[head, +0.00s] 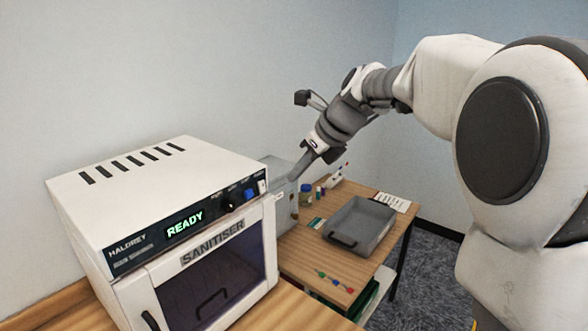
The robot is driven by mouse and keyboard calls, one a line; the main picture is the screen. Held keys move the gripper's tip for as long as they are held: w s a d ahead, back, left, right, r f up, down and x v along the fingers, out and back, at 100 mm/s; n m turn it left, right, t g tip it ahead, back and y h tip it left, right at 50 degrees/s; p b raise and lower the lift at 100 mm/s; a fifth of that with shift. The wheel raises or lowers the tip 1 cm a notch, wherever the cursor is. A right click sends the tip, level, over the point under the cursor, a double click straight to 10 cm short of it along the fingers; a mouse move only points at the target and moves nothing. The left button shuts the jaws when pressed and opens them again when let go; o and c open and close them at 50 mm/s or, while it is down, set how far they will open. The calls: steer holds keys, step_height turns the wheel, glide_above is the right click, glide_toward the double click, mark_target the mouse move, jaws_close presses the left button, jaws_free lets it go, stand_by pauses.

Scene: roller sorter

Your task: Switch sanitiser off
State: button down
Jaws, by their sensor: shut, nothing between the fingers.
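The sanitiser (150,192) is a white box with a slotted top on the wooden bench at the left. Its green display (185,223) reads READY. To the right of the display on the front panel are a black knob (232,203) and a blue switch (250,192). The switch's exact position is too small to tell. The dark-windowed door (205,280) looks closed. My gripper (292,177) is shut and empty, pointing down and left, beyond the right end of the panel. It appears apart from the switch, though depth is hard to judge.
Behind my gripper stands a grey box (283,205). On the wooden table at the right are a grey tray (385,214), small jars (306,191), a paper sheet (391,202) and coloured pins (335,282). The wall is close behind the sanitiser.

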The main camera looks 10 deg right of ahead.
mark_target(262, 186)
steer(key=w+a+f, duration=0.5)
steer(key=f, duration=0.1)
steer(key=shift+w+a+f+p, duration=0.15)
steer(key=shift+w+a+p, duration=0.2)
steer(key=shift+p, duration=0.05)
steer(key=shift+f+t+y+b, duration=0.3)
steer(key=shift+f+b, duration=0.1)
steer(key=shift+b, duration=0.6)
steer(key=shift+w+a+r, duration=0.1)
steer(key=shift+r, duration=0.2)
steer(key=shift+a+r+p, duration=0.1)
steer(key=shift+r+p, duration=0.8)
steer(key=shift+p, duration=0.15)
